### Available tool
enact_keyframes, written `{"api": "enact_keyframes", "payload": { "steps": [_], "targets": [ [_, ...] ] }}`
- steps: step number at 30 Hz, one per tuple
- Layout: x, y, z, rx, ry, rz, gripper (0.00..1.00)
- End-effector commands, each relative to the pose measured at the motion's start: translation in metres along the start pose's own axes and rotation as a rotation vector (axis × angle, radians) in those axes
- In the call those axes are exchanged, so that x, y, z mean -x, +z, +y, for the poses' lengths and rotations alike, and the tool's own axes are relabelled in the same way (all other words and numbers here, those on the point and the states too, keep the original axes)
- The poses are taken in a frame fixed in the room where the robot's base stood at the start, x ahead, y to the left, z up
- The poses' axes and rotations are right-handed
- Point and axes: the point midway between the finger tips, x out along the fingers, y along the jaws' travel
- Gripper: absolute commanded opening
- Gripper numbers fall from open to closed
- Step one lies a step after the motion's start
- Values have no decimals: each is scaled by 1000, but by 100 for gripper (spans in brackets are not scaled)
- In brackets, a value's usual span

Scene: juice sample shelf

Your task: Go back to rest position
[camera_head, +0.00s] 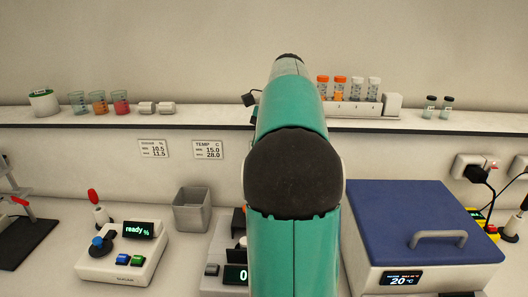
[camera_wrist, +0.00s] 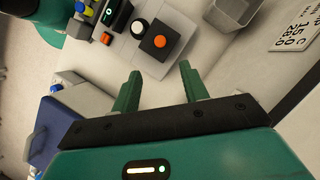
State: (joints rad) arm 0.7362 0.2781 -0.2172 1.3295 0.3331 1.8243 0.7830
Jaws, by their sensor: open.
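My gripper (camera_wrist: 158,88) shows in the wrist view with its two green fingers apart and nothing between them. In the head view my green arm rises through the middle and hides part of the counter and shelf; the gripper itself is hidden there.
A shelf (camera_head: 205,117) holds beakers (camera_head: 98,102) at left and a tube rack (camera_head: 350,108) at right. On the counter stand a "ready %" device (camera_head: 122,262), a grey bin (camera_head: 192,211) and a blue-lidded box (camera_head: 405,215). Two labels (camera_head: 207,149) hang on the wall.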

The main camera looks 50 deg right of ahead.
Motion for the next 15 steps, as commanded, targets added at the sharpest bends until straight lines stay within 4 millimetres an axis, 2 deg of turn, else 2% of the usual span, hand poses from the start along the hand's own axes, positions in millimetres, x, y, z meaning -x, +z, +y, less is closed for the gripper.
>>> {"api": "enact_keyframes", "payload": {
  "steps": [11,15],
  "targets": [
    [0,0,0,2,0,1,44],
    [-5,17,-2,59,-6,21,44]
  ]
}}
